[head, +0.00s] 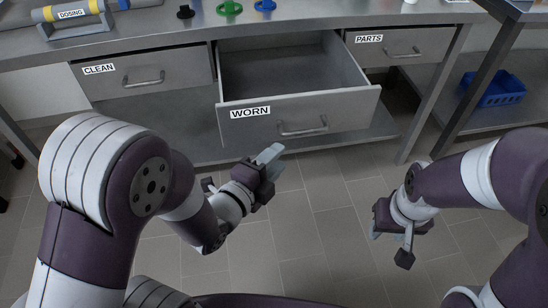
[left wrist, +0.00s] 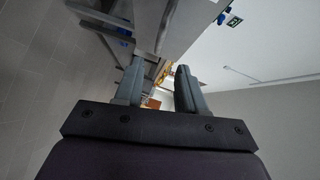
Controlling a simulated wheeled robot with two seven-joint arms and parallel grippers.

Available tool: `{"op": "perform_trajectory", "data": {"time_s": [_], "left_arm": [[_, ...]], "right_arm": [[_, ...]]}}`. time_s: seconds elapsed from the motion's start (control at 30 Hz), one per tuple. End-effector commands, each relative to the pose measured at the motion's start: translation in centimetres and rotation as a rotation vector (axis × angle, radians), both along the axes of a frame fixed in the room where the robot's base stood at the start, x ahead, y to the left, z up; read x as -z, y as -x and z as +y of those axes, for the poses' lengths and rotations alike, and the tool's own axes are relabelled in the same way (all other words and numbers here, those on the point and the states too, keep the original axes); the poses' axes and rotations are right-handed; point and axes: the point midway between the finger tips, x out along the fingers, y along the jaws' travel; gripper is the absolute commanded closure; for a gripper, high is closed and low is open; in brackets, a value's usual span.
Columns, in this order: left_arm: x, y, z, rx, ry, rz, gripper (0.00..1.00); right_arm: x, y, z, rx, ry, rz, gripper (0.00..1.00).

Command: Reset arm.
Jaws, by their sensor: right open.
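My left gripper (head: 270,158) is in front of the open drawer labelled WORN, apart from it and below its front panel. In the left wrist view its two fingers (left wrist: 160,88) stand apart with nothing between them. My right gripper (head: 388,236) is over the floor at the right, pointing downward, with its fingers mostly hidden by its own body. I see nothing held in it.
The WORN drawer (head: 345,112) is pulled out and looks empty. The CLEAN drawer (head: 165,68) and PARTS drawer (head: 412,45) are shut. Black, green and blue parts (head: 229,8) and a DOSING rack (head: 75,28) stand on the counter. A blue crate (head: 496,90) sits right. The tiled floor is clear.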

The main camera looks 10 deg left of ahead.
Motion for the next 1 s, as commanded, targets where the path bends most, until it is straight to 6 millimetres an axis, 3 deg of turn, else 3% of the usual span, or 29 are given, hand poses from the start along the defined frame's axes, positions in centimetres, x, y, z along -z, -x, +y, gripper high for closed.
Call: {"op": "perform_trajectory", "data": {"time_s": [0.43, 0.47, 0.53, 0.63, 0.73, 0.87, 1.0], "left_arm": [[0.2, 0.0, 0.0, -0.006, 0.03, 0.027, 0.6], [0.9, 0.0, 0.1, -0.016, 0.054, 0.075, 0.6], [4.2, 0.8, 0.9, -0.086, 0.128, 0.298, 0.6], [8.0, 2.5, 3.4, -0.323, 0.271, 0.69, 0.6], [9.7, 5.1, 6.4, -0.654, 0.423, 1.008, 0.6], [9.4, 8.9, 9.4, -1.069, 0.592, 1.263, 0.6], [7.1, 11.7, 11.1, -1.411, 0.732, 1.402, 0.6]], "right_arm": [[0.0, 0.0, 0.0, 0.0, 0.0, 0.0, 0.57], [0.0, 0.0, 0.0, 0.0, 0.0, 0.0, 0.57], [0.0, 0.0, 0.0, 0.0, 0.0, 0.0, 0.57], [0.0, 0.0, 0.0, 0.0, 0.0, 0.0, 0.57], [0.0, 0.0, 0.0, 0.0, 0.0, 0.0, 0.57], [0.0, 0.0, 0.0, 0.0, 0.0, 0.0, 0.57], [0.0, 0.0, 0.0, 0.0, 0.0, 0.0, 0.57]]}}
